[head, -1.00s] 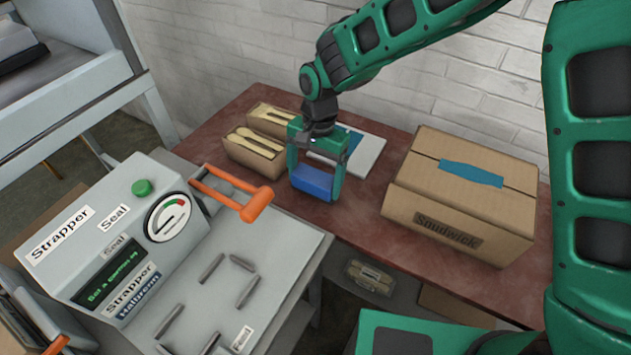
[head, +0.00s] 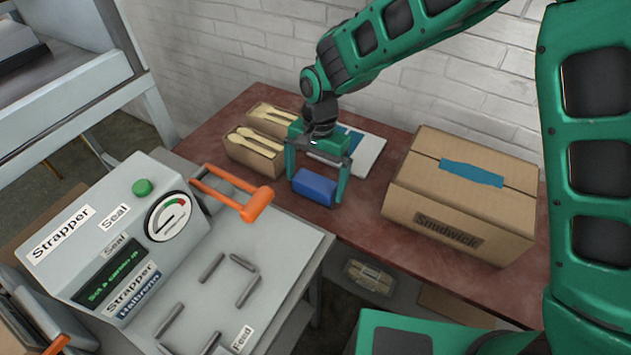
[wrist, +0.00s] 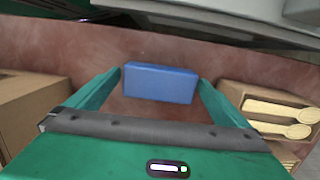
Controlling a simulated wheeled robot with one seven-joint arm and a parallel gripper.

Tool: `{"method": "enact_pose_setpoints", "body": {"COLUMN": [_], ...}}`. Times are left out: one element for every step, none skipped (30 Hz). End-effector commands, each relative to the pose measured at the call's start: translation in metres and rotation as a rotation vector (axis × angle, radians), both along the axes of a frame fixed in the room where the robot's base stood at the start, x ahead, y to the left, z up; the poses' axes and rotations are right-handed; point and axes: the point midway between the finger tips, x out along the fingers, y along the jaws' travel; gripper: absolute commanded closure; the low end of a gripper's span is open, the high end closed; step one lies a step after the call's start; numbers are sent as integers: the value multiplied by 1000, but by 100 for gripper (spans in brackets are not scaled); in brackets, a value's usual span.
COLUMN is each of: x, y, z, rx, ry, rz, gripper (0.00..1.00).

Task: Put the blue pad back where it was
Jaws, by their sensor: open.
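The blue pad (head: 315,187) is a small blue block on the red-brown table, near its front edge in the head view. My gripper (head: 316,190) is above it with its fingers pointing down, one on each side of the pad. The fingers are open. In the wrist view the pad (wrist: 160,83) lies between the fingertips of my gripper (wrist: 160,76), with a narrow gap at each side.
Two open boxes of wooden spoons (head: 254,150) stand left of my gripper. A white-and-blue flat item (head: 364,152) lies behind it. A closed cardboard box (head: 455,195) stands to the right. The strapper machine (head: 120,240) with an orange handle (head: 257,204) is at front left.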

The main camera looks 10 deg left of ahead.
Motion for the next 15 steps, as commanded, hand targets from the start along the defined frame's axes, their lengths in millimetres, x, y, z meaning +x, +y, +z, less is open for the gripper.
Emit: {"method": "enact_pose_setpoints", "body": {"x": [2,3,4,4,6,6,7,8,9,9,10,10,11,11,12], "y": [0,0,-1,-1,-1,-1,-2,-2,-2,-2,-2,-3,-3,-3,-3], "z": [9,15,22,28,35,43,49,55,63,69,74,80,85,89,93], "rx": [3,3,4,3,5,4,4,3,4,4,3,3,2,2,3], "ry": [-3,-3,-4,-4,-5,-4,-4,-4,-4,-4,-3,-4,-3,-3,-3], "rz": [-1,-1,-2,-1,-2,-2,-2,-1,-2,-2,-1,0,0,0,-1], "gripper": [0,0,0,0,0,0,0,0,0,0,0,0,0,0,0]}}
